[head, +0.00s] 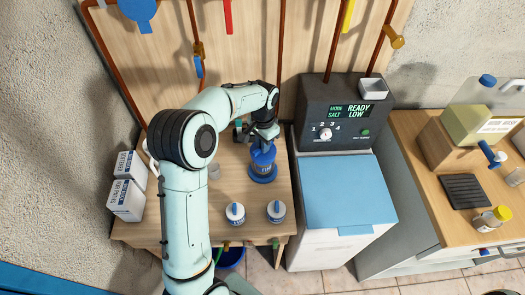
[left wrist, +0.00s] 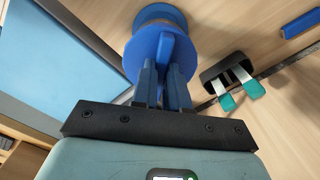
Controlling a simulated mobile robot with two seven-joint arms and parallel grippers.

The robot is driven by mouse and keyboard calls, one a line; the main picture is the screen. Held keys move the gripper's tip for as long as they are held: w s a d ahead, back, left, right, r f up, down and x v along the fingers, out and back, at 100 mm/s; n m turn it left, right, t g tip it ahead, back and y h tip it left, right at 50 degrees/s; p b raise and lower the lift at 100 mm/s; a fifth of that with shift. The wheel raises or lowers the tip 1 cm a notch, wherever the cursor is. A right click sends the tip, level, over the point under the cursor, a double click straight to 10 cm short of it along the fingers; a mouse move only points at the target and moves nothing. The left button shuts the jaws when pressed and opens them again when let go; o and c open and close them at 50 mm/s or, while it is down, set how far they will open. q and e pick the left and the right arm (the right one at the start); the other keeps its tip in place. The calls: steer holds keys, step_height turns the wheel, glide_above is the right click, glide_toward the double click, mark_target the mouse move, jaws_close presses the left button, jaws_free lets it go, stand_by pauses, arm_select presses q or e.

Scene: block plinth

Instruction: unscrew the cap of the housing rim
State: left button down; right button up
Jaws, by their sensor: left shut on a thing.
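The blue housing (head: 263,170) stands upright on the wooden bench in the head view, with a wide blue foot. My left gripper (head: 264,139) reaches down onto its top from above. In the left wrist view the round blue cap (left wrist: 132,58) has a raised ridge across it. My left gripper (left wrist: 164,70) is shut on that ridge, one finger on each side. The fingers and arm hide part of the cap and rim. I cannot tell how far the cap is turned. My right gripper is not in view.
White boxes (head: 127,195) stand left. A black holder with teal-tipped prongs (left wrist: 240,82) is close to the cap. The softener unit (head: 345,190) is right of the bench; pipes run behind.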

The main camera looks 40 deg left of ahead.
arm_select(q)
steer(key=n, duration=0.3)
steer(key=shift+r, duration=0.2)
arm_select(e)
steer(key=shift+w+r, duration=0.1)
arm_select(q)
steer(key=shift+r+p, duration=0.65)
steer(key=shift+r, duration=0.7)
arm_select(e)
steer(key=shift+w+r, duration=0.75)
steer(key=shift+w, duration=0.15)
arm_select(q)
steer(key=shift+w+r, duration=0.1)
steer(key=shift+r, duration=2.4)
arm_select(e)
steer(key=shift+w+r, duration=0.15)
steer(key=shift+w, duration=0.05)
